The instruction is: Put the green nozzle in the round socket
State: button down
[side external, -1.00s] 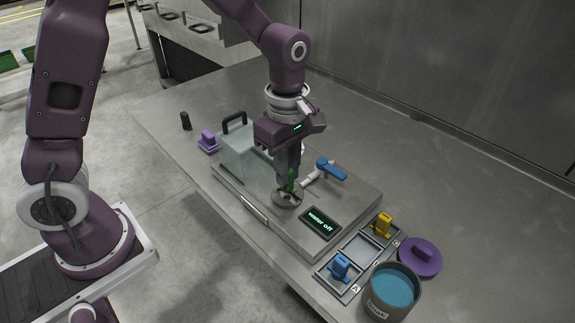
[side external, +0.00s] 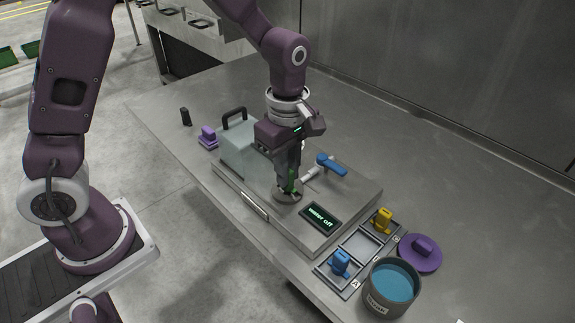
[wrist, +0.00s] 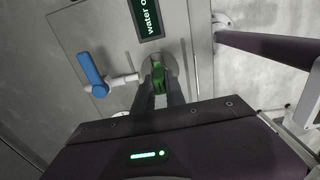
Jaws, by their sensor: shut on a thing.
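The green nozzle (side external: 291,184) is between the fingers of my gripper (side external: 288,187), which is shut on it. It also shows between the fingertips in the wrist view (wrist: 158,76). The nozzle is upright, directly over the round socket (side external: 287,198) on the grey machine plate. Its lower end meets the socket area; the fingers and nozzle hide part of the socket, so I cannot tell how deep it sits. The round socket also shows around the nozzle in the wrist view (wrist: 168,62).
A blue-handled valve (side external: 329,164) stands close behind the socket. A "water off" display (side external: 320,217) is in front. A clear cover (side external: 238,148) stands to the left. A tray (side external: 348,272) holds blue and yellow nozzles, beside a pot of blue liquid (side external: 392,288) and purple lid (side external: 420,253).

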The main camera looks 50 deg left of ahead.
jog(key=shift+f, duration=0.25)
dwell(0.3)
jog(key=shift+f, duration=0.5)
jog(key=shift+f, duration=0.1)
dwell(0.3)
jog(key=c, duration=0.9)
grip_release()
jog(key=shift+r, duration=3.75)
